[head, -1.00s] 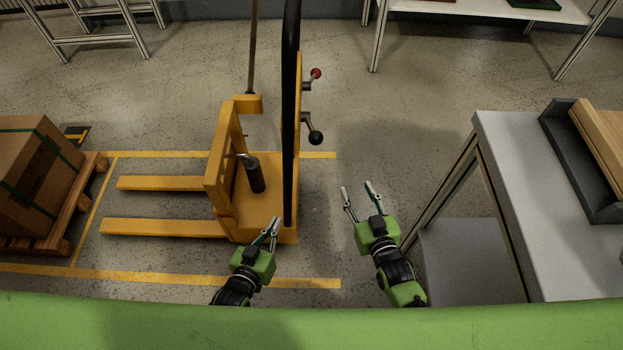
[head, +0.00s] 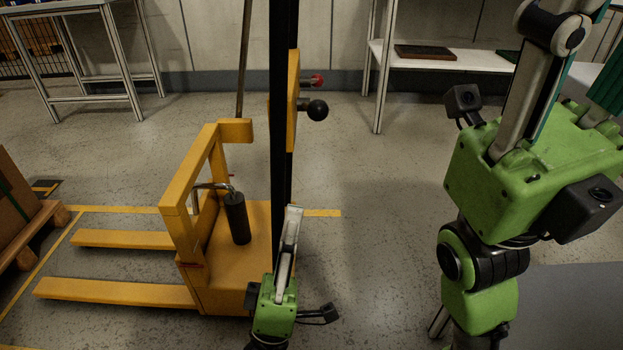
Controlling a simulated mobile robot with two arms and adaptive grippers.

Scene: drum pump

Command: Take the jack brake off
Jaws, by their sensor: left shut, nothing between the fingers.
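The yellow jack (head: 238,262) stands on the floor left of centre, with two forks pointing left and a tall dark mast. On its upright are a lever with a red knob (head: 317,80) and a lever with a black ball knob (head: 317,110). I cannot tell which part is the brake. My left gripper (head: 294,212) is shut and empty, pointing up in front of the mast's lower part, below both knobs. My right gripper (head: 578,50) is raised close to the camera at the upper right, fingers apart, tips cut off by the frame; it is clear of the jack.
A black cylinder (head: 238,218) stands on the jack's base. A cardboard box (head: 14,205) on a pallet is at the left edge. A shelf table (head: 440,57) stands at the back right. Floor between the jack and my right arm is clear.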

